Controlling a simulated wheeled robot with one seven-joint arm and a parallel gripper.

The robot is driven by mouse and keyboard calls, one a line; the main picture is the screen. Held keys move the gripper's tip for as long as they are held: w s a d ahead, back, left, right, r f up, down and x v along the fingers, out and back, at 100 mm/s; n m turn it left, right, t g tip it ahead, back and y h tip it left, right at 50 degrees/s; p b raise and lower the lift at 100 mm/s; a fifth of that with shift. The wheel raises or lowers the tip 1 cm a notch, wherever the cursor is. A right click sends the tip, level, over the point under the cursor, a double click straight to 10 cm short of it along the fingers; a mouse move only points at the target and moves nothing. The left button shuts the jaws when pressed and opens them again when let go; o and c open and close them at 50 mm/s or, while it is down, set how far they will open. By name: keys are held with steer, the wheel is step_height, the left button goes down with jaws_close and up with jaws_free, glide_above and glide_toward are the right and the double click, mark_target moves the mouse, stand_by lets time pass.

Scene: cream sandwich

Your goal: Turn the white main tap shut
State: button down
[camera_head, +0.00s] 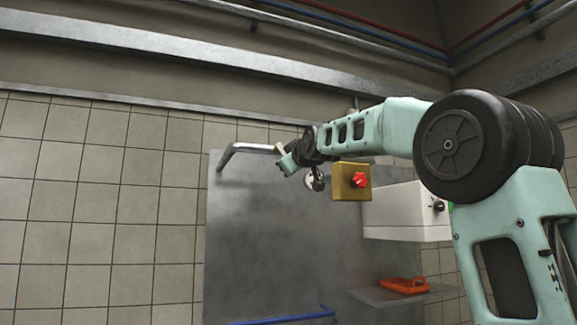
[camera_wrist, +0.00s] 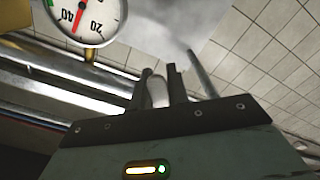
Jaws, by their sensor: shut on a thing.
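The white tap (camera_wrist: 159,93) shows in the wrist view as a pale rounded piece between the two dark fingers of my gripper (camera_wrist: 160,85). My gripper is shut on it; the fingers stand on either side. Most of the tap is hidden by the fingers and the gripper body. In the head view my gripper (camera_head: 284,158) is at the right end of a grey metal pipe (camera_head: 245,149) in front of a metal wall panel. The tap is too small and covered there to make out clearly.
A round pressure gauge (camera_wrist: 88,18) with a red needle is close to my gripper. A yellow box with a red knob (camera_head: 360,180) and a white box (camera_head: 408,208) are to the right. An orange tray (camera_head: 403,285) lies on a shelf below. The tiled wall at left is clear.

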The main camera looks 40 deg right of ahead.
steer(key=c, duration=1.4)
jaws_free()
steer(key=shift+o, duration=0.2)
steer(key=shift+s, duration=0.1)
steer(key=b+v, duration=0.7)
steer(key=v, duration=1)
steer(key=shift+b, duration=0.35)
steer(key=shift+s+r, duration=0.1)
steer(key=shift+s, duration=0.05)
